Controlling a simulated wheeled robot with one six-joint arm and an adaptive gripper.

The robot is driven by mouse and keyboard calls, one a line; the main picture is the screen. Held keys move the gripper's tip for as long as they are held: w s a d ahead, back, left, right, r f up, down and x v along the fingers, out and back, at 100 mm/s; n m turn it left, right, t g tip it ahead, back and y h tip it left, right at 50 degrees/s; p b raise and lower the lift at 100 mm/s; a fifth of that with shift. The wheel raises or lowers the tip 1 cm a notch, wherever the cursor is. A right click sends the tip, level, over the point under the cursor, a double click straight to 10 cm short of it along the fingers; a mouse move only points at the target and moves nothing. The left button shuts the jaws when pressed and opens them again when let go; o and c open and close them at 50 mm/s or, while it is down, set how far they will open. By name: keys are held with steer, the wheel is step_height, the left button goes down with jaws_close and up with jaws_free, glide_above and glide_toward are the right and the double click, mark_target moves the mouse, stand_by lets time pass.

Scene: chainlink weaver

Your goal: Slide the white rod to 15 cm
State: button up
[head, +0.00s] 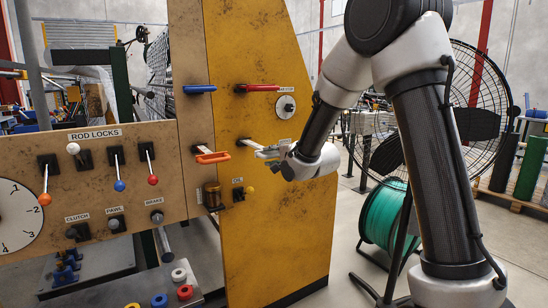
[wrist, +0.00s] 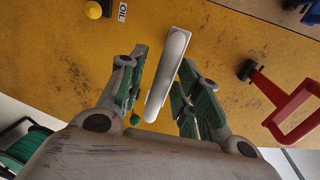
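A gap shows on the left, and the handle is closer to the right finger. The fingers look apart, not clamped. No length scale can be read, and the rod's slot is hidden.
A red handle (wrist: 292,112) stands to the right in the wrist view. In the head view an orange handle (head: 212,157) is left of my gripper, with a blue handle (head: 199,88) above. A yellow oil knob (head: 249,190) sits below. A fan (head: 475,120) stands behind my arm.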

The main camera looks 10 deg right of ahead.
steer(key=v, duration=1.2)
stand_by(0.3)
steer(key=s+d+f+n+g+h, duration=0.4)
steer(key=s+d+f+n+g, duration=0.25)
steer(key=s+f+n, duration=0.35)
steer(key=s+d+r+n+g, duration=0.2)
steer(key=s+r, duration=0.2)
steer(key=s, duration=0.7)
steer(key=s+d+r+n+g, duration=0.2)
steer(key=s+d+r, duration=0.1)
steer(key=s, duration=0.9)
steer(key=shift+d+r+h, duration=0.2)
steer(key=shift+r+h, duration=0.2)
steer(key=shift+r, duration=0.45)
